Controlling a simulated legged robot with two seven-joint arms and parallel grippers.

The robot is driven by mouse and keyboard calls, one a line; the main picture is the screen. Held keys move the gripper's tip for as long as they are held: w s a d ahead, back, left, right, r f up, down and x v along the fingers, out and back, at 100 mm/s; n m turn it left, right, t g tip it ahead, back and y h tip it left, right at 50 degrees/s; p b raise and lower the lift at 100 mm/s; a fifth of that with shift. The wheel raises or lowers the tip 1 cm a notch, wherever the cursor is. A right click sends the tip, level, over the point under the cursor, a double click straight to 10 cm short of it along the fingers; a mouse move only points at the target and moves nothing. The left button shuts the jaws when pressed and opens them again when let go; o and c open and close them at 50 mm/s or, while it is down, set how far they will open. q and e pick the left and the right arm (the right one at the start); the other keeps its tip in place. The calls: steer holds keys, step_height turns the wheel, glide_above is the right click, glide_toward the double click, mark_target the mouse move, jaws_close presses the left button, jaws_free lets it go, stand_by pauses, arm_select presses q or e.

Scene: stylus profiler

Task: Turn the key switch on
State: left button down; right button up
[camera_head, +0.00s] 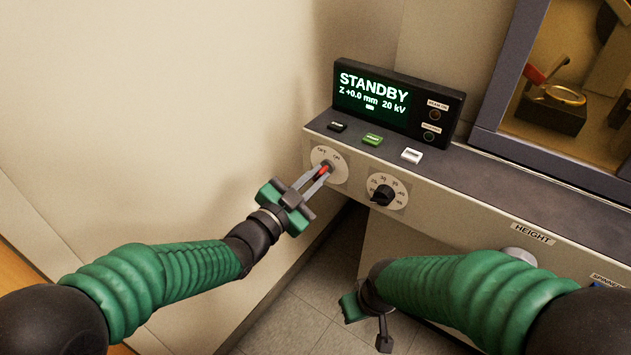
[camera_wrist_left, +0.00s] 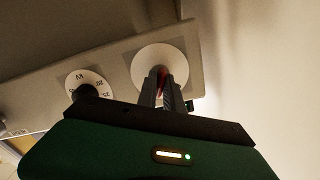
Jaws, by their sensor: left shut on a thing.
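The key switch (camera_head: 332,160) is a red key on a round white plate at the left end of the console front. My left gripper (camera_head: 321,173) is shut on the red key. In the left wrist view the white plate (camera_wrist_left: 160,58) shows, and the fingers (camera_wrist_left: 160,84) close around the red key (camera_wrist_left: 159,77), mostly hidden between them. The labels around the plate are too small to read surely. The display (camera_head: 372,97) reads STANDBY, Z +0.0 mm, 20 kV. My right gripper (camera_head: 368,322) hangs low in front of the console, its fingertips partly hidden.
A black knob (camera_head: 383,194) on a dial sits right of the key switch. Black, green and white buttons (camera_head: 372,139) lie on the console top. A windowed chamber (camera_head: 560,95) stands at the right. The wall is left, with open floor below.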

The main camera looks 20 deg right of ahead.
arm_select(q)
steer(key=shift+f, duration=0.15)
stand_by(0.4)
steer(key=c, duration=1.5)
jaws_free()
steer(key=shift+s+a, duration=0.2)
steer(key=shift+a, duration=0.1)
steer(key=p+v, duration=0.4)
steer(key=v, duration=1.2)
